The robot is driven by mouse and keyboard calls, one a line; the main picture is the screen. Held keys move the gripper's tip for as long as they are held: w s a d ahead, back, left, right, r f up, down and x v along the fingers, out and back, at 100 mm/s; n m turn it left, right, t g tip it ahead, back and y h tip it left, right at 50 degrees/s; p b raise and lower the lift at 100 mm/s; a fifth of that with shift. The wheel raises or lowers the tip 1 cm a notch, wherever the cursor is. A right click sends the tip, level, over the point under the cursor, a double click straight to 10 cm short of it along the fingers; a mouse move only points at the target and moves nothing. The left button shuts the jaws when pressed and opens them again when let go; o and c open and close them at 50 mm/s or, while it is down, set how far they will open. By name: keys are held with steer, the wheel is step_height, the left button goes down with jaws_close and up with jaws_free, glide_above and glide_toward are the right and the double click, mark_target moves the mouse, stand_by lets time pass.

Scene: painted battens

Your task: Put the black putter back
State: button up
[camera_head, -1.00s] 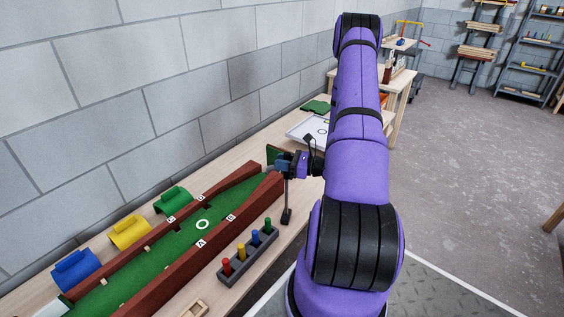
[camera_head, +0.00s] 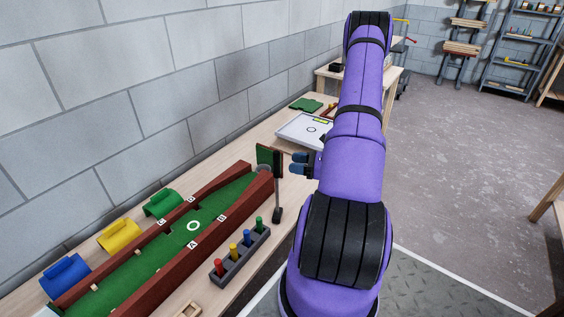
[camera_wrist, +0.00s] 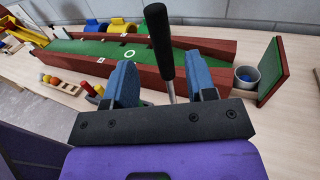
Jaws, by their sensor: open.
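The black putter stands upright beside the far end of the red-walled green putting lane (camera_head: 181,232). Its black grip (camera_head: 278,163) is up and its dark head (camera_head: 277,215) is low, by the lane's outer wall. In the wrist view the grip (camera_wrist: 160,45) and thin shaft show beyond and between my fingers in the picture. My gripper (camera_head: 298,165) is open and empty, just right of the putter with a gap in the head view. Its blue fingers are spread in the wrist view (camera_wrist: 161,86). What supports the putter is hard to see.
A grey holder (camera_head: 240,258) with several coloured pegs stands in front of the lane. A green panel (camera_wrist: 275,70) and a cup (camera_wrist: 246,77) are at the lane's end. Blue, yellow and green arches (camera_head: 163,204) line the wall side. A white tray (camera_head: 304,131) lies farther back.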

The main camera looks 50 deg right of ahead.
steer(key=w+a+r+n+g+y, duration=0.3)
steer(key=a+r+n+g, duration=1.15)
steer(key=a+r, duration=0.6)
steer(key=s+a+r+n+t+h, duration=0.2)
steer(key=s+a+r+n+h, duration=0.3)
steer(key=s+a+r+n, duration=0.2)
steer(key=s+a+r+n+t+h, duration=0.2)
steer(key=s+a+r+n+h, duration=0.4)
steer(key=r+n, duration=0.3)
steer(key=shift+s+a+r, duration=0.35)
steer(key=shift+s+r, duration=0.5)
steer(key=shift+r, duration=0.05)
